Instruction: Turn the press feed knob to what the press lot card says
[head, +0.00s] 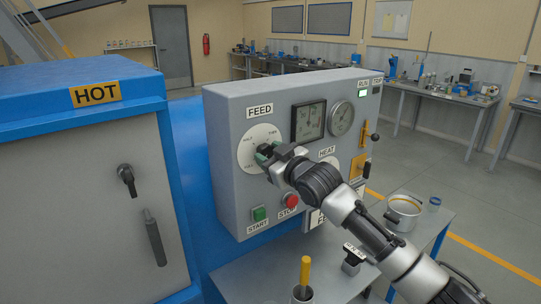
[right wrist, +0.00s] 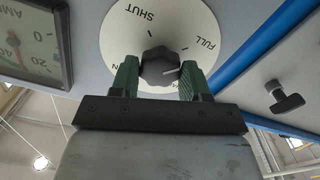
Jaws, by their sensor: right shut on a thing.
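The press feed knob (right wrist: 160,67) is black, on a round white dial (head: 261,143) under the FEED label on the grey control panel. In the right wrist view the dial reads SHUT and FULL, with another word mostly hidden. A pale mark on the knob points right in that view, below the FULL tick. My right gripper (head: 269,153) is at the knob, and its green fingers (right wrist: 158,80) are closed on both sides of it. A white card (head: 314,220) low on the panel is mostly behind my right arm, its text unreadable. My left gripper is not in view.
Green START (head: 259,214) and red STOP (head: 291,200) buttons sit just below the dial. A blue cabinet marked HOT (head: 95,94) stands left. A bench (head: 250,272) in front holds a pot (head: 403,213) and a cup with a yellow-handled tool (head: 304,277).

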